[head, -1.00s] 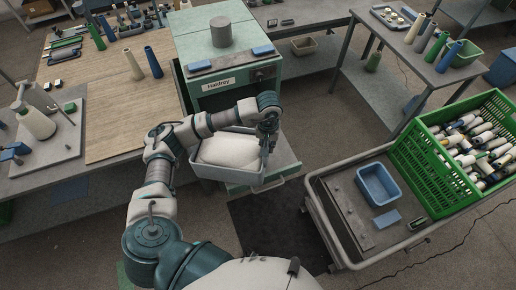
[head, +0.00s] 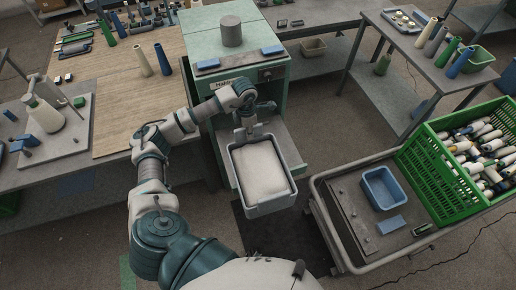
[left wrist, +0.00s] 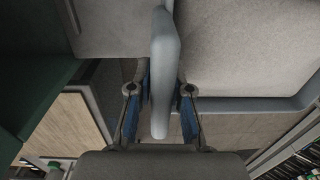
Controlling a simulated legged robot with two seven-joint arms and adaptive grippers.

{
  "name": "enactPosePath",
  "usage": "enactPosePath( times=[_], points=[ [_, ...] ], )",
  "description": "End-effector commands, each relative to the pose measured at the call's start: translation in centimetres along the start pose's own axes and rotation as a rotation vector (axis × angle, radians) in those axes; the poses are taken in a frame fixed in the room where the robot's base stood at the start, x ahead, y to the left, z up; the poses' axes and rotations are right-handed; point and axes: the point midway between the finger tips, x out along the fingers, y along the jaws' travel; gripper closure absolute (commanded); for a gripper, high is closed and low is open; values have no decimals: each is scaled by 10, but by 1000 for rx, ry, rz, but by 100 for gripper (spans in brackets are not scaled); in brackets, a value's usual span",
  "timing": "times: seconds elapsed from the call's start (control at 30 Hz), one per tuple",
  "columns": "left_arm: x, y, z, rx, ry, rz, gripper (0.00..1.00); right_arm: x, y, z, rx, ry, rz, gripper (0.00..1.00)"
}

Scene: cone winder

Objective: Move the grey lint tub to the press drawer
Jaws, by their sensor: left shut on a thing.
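The grey lint tub (head: 265,206), filled with pale lint (head: 262,168), hangs in front of the green press (head: 225,104). My left gripper (head: 246,132) is shut on the tub's far rim. In the left wrist view my left gripper (left wrist: 160,98) has a blue-padded finger on each side of the tub's rim (left wrist: 163,60). The press drawer (head: 285,142) is pulled out, with its grey floor showing to the right of and behind the tub. The tub covers much of the drawer and its front. I cannot tell whether the tub touches it. My right gripper is out of view.
A grey cart (head: 350,262) stands to the right, carrying a blue tub (head: 383,187) and a green crate (head: 440,175) of yarn cones. A wooden-topped bench (head: 110,115) is at the left. A grey cylinder (head: 231,32) and blue blocks sit on the press.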

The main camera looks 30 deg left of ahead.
Motion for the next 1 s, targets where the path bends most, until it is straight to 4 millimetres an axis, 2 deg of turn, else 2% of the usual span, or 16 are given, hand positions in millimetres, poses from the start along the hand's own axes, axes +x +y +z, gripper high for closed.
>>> enactPosePath(
  times=[0.4, 0.6, 0.7, 0.87, 1.0],
  points=[
    [0, 47, -45, -923, -14, 9, 100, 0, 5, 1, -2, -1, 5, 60],
    [-1, 63, -63, -1304, -23, 16, 100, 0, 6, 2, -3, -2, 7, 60],
    [-2, 69, -70, -1439, -28, 18, 100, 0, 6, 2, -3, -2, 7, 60],
    [-1, 74, -75, -1562, -32, 19, 100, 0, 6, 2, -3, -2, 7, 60],
    [18, 75, -77, -1590, -30, 19, 100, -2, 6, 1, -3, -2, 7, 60]
  ],
)
